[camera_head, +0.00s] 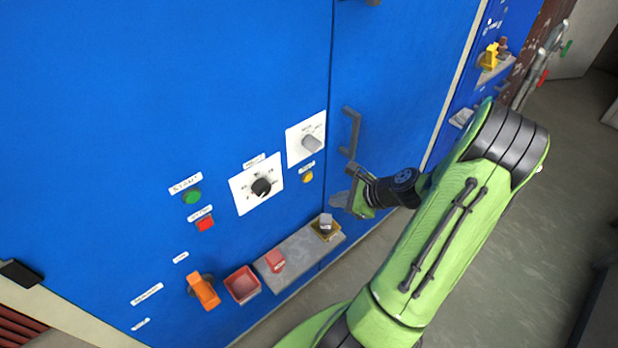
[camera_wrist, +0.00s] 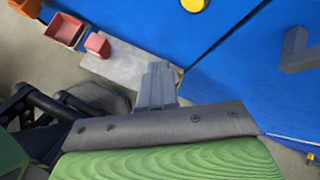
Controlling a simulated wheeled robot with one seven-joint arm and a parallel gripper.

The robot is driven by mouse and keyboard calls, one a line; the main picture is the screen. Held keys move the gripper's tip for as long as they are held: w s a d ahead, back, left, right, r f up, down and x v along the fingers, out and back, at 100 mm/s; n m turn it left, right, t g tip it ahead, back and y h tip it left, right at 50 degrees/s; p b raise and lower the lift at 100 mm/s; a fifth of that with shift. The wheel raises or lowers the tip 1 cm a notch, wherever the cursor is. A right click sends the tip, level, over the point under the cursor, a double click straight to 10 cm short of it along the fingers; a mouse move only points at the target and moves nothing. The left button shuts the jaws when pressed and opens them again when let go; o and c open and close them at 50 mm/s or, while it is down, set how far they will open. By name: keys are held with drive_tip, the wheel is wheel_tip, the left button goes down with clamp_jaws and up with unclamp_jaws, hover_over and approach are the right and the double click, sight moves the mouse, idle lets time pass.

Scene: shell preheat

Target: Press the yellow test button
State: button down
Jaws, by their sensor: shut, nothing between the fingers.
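The yellow test button (camera_head: 307,177) is a small round button on the blue cabinet front, below a white plate with a grey knob. It also shows at the top edge of the wrist view (camera_wrist: 194,4), partly cut off. My gripper (camera_head: 340,200) is right of the button and a little lower, apart from it, near the seam between the cabinet panels. In the wrist view the closed fingers (camera_wrist: 157,84) point up the picture, below the button, with nothing between them.
A green button (camera_head: 192,197), a red button (camera_head: 205,223) and a black dial (camera_head: 261,187) are to the left. A door handle (camera_head: 350,132) juts out above my gripper. Below, a grey shelf (camera_head: 297,255) carries small blocks, beside a red bin (camera_head: 242,285) and an orange lever (camera_head: 205,291).

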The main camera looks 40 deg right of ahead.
drive_tip(key=w, duration=0.6)
drive_tip(key=shift+w, duration=0.4)
drive_tip(key=shift+w+a+p, duration=0.1)
drive_tip(key=shift+p, duration=0.25)
idle(1.2)
drive_tip(key=shift+w, duration=0.3)
drive_tip(key=shift+w+p, duration=0.4)
drive_tip(key=shift+w, duration=0.05)
idle(0.5)
drive_tip(key=shift+s, duration=0.9)
drive_tip(key=shift+s+p, duration=0.45)
drive_tip(key=shift+s, duration=2.05)
